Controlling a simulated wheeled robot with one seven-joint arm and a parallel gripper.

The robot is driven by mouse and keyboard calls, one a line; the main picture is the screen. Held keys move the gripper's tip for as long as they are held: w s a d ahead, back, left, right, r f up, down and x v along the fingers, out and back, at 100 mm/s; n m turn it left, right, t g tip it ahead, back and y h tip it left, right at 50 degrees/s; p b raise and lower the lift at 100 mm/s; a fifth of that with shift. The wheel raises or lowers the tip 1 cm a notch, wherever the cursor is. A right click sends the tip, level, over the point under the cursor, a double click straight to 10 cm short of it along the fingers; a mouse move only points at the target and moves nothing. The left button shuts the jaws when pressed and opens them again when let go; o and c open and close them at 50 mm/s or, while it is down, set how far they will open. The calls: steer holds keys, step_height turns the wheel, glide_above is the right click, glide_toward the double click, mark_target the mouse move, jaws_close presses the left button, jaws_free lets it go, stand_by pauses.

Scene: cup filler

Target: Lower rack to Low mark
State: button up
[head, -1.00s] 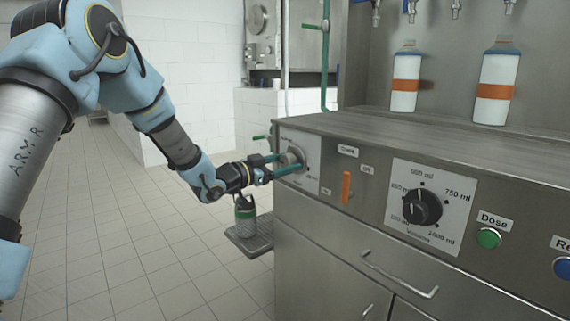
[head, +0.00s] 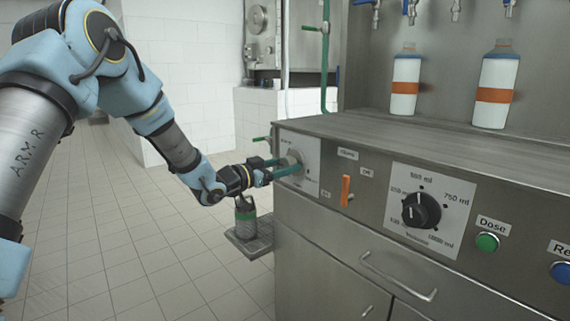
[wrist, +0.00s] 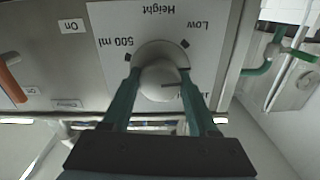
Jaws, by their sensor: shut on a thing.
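The pale round height knob (head: 294,160) sits on the left of the metal machine's front; it also shows in the wrist view (wrist: 158,84). My gripper (head: 280,168) is shut on this knob, with one green finger on each side of it in the wrist view (wrist: 160,72). The knob's plate reads upside down there: the Low mark (wrist: 185,43) is at upper right and 500 ml at left. A third label is mostly behind the right finger. A short dark line on the knob points right.
To the knob's right are an orange switch (head: 346,190), a black volume dial (head: 421,210) and a green Dose button (head: 487,241). Two white bottles with orange bands stand on the machine top (head: 440,140). The tiled floor (head: 110,240) at left is clear.

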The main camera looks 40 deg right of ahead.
steer(key=n+p, duration=0.3)
steer(key=n, duration=0.1)
steer(key=shift+r, duration=0.2)
steer(key=n+p, duration=0.3)
steer(key=n, duration=0.2)
steer(key=shift+f, duration=0.15)
stand_by(0.3)
steer(key=o, duration=1.3)
steer(key=shift+o, duration=0.2)
steer(key=a+b, duration=0.1)
steer(key=a, duration=1)
steer(key=shift+w, duration=0.35)
